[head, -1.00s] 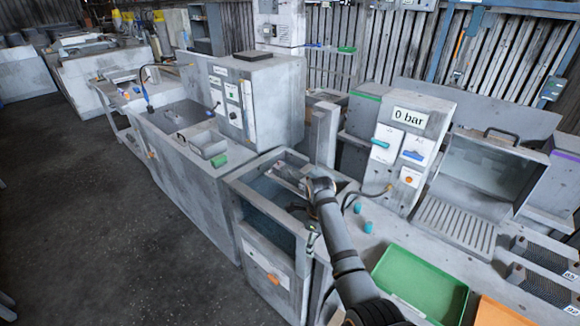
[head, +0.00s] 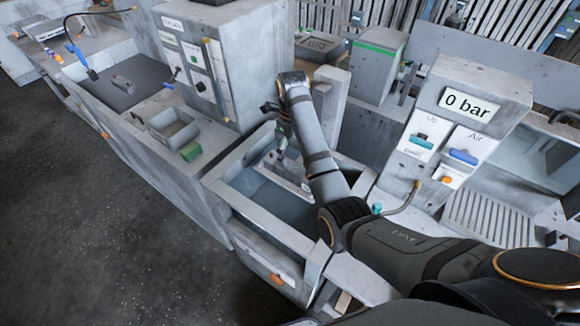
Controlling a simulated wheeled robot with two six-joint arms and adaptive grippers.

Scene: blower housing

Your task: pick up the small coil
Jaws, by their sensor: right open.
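I cannot make out the small coil for certain in the head view. My right arm reaches in from the lower right, over the open tank (head: 262,232). My right gripper (head: 281,138) hangs pointing down over the far part of the tank, open, partly hidden by its own arm. A grey metal piece (head: 290,176) sits in the tank below the gripper, partly covered by the arm; I cannot tell its full shape. My left gripper is not in view.
A small grey tray (head: 172,130) and a green block (head: 191,151) lie on the bench left of the tank. A control cabinet (head: 225,65) stands behind them. A grey post (head: 331,110) stands close right of the arm. The 0 bar panel (head: 465,105) is further right.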

